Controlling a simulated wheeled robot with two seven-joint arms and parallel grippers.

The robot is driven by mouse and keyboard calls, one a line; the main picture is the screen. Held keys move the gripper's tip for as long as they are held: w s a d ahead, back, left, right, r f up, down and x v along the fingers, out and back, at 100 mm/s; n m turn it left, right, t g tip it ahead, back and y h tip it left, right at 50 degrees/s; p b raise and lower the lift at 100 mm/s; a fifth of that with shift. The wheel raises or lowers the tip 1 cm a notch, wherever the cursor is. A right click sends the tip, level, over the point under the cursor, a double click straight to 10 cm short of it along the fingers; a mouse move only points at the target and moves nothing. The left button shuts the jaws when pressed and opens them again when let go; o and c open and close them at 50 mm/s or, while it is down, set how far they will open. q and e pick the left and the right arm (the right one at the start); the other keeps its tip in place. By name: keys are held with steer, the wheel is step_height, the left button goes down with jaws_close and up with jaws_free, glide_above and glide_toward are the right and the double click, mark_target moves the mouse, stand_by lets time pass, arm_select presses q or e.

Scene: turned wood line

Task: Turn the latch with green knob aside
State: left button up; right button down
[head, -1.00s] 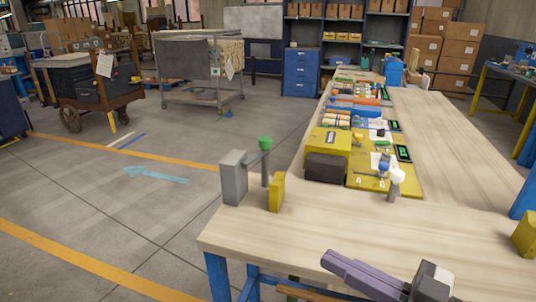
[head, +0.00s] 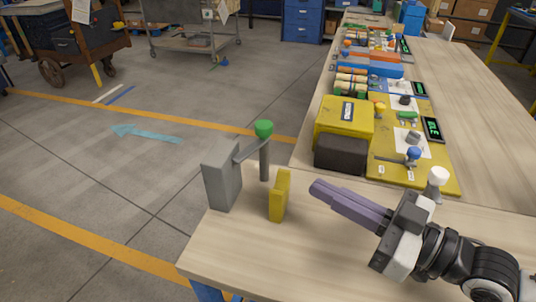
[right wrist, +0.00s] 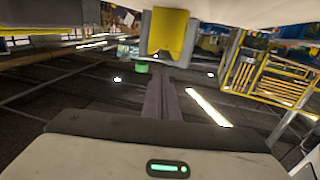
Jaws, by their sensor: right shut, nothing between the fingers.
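The latch has a grey block (head: 223,175) at the table's left edge and a thin grey bar (head: 250,151) reaching from it to an upright grey rod (head: 264,165). A green knob (head: 264,129) tops the rod. A yellow upright piece (head: 280,195) stands just right of the rod. My right gripper (head: 318,190), with purple fingers pressed together and empty, points left, to the right of the yellow piece and apart from it. In the right wrist view the green knob (right wrist: 142,68) and the yellow piece (right wrist: 168,35) show beyond the fingertips. My left gripper is out of view.
A yellow box (head: 344,120) and a dark box (head: 341,154) stand behind my right gripper. A yellow board (head: 445,175) with a blue-knobbed lever (head: 413,153) and a white-topped post (head: 438,178) lie beyond it. The table's front left is bare.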

mark_target(253, 154)
steer(key=p+x, duration=0.2)
steer(key=x, duration=1)
steer(key=shift+a, duration=0.25)
